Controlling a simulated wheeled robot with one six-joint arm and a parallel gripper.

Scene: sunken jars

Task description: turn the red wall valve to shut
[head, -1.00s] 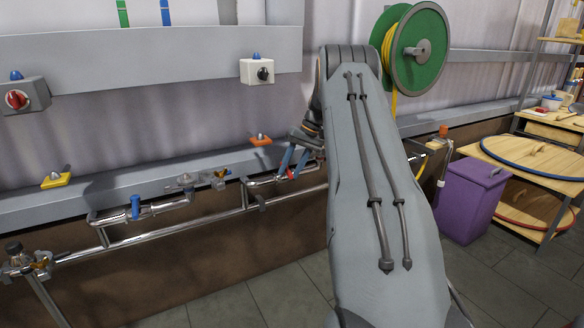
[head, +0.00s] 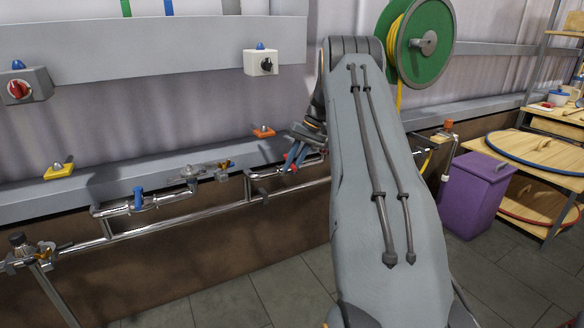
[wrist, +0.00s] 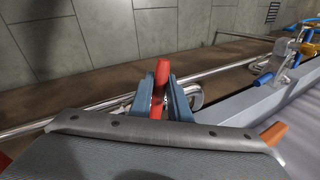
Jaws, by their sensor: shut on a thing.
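The red valve handle (wrist: 161,73) stands up between the two blue-grey fingers of my gripper (wrist: 161,92) in the wrist view. My gripper is shut on it, with the red tip sticking out past the fingers. In the head view my gripper (head: 297,158) is at the wall pipe, just left of my forearm, and a bit of the red handle (head: 289,157) shows at the fingers. The valve body is mostly hidden by the fingers and arm.
A steel pipe (head: 220,207) runs along the low wall, with a blue-handled valve (head: 138,199) to the left. An orange box (head: 263,132) sits on the ledge above. A green hose reel (head: 425,75) and a purple bin (head: 470,195) are to the right. Floor in front is clear.

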